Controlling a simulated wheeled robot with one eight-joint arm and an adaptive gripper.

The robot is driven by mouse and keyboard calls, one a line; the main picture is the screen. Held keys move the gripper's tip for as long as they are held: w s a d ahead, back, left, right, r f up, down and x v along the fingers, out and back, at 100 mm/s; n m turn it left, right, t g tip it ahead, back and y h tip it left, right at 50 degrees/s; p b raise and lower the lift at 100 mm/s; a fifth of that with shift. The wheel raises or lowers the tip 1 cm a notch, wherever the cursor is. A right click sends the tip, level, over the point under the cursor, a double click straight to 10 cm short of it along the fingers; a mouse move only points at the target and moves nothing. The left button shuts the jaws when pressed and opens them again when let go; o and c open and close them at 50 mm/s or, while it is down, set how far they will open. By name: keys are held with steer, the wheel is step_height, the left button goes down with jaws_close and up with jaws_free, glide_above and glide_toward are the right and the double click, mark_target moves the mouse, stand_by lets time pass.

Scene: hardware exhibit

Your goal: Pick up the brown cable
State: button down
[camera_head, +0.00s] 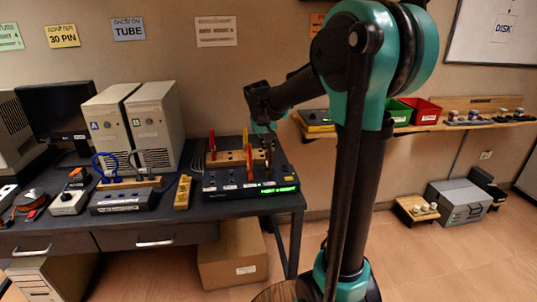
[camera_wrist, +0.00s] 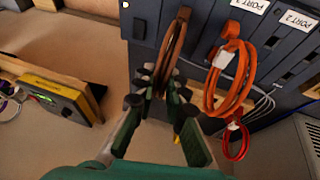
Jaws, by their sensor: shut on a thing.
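The brown cable (camera_wrist: 176,38) is a narrow loop at the top middle of the wrist view, hanging against a dark panel. My gripper (camera_wrist: 160,84) is shut on the lower part of this loop, and its fingers hide some of it. The cable's upper end is still against the panel, and I cannot tell whether it is plugged in. In the head view my gripper (camera_head: 266,132) is over the right end of the dark desk, at the port unit (camera_head: 225,192). The cable is too small to make out clearly there.
An orange cable (camera_wrist: 243,72) hangs close right of the brown one, with a red loop (camera_wrist: 236,141) below it. White port labels are on the panel. Two beige computer towers (camera_head: 128,125) stand left on the desk. A wall shelf (camera_head: 440,125) is behind my arm.

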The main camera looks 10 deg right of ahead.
steer(key=shift+r, duration=0.1)
step_height(320, 180, up, 20)
stand_by(0.5)
stand_by(0.9)
